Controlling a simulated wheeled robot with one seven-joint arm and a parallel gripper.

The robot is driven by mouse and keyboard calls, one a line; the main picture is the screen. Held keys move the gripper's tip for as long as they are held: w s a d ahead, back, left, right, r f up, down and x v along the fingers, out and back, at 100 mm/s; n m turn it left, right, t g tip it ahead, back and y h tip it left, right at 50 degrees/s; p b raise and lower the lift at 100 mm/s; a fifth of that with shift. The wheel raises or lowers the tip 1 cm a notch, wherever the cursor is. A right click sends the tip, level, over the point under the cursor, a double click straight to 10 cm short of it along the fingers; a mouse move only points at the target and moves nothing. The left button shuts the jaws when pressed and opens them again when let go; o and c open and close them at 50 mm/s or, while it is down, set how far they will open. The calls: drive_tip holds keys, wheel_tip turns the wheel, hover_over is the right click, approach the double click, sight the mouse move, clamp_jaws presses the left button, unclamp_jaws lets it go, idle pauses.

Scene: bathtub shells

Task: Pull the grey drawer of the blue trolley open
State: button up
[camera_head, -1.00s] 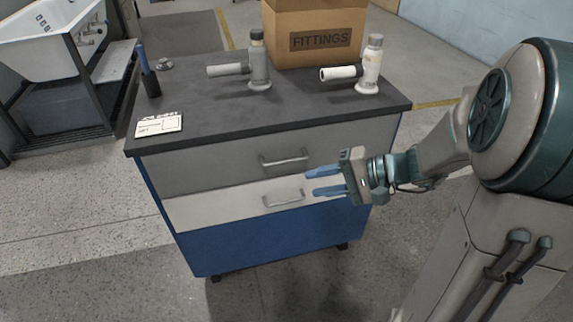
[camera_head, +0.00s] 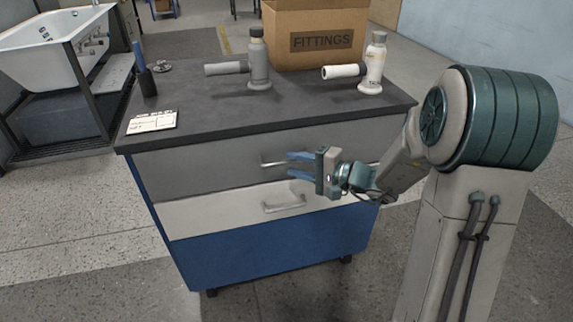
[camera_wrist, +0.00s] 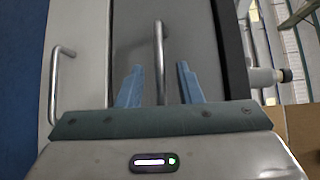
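The blue trolley (camera_head: 270,250) has a grey upper drawer (camera_head: 195,160) and a pale lower drawer (camera_head: 205,214). Both look shut. The grey drawer's bar handle (camera_head: 269,163) is partly hidden behind my gripper in the head view. My gripper (camera_head: 290,164) is open, its blue fingers pointing at this handle from the right. In the wrist view, the handle (camera_wrist: 159,42) lies between the two fingers of my gripper (camera_wrist: 160,67), with a gap on each side. I cannot tell whether the fingertips reach past the bar. The pale drawer's handle (camera_wrist: 62,80) is outside the fingers, at left.
On the dark trolley top (camera_head: 215,118) stand a FITTINGS box (camera_head: 318,35), a grey bottle (camera_head: 258,62), a white bottle (camera_head: 373,65), two lying cylinders, a blue-topped tool (camera_head: 146,75) and a card (camera_head: 152,121). A bathtub (camera_head: 55,45) stands at left. Floor in front is clear.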

sight(286, 163)
drive_tip(key=shift+x, duration=1.65)
clamp_jaws()
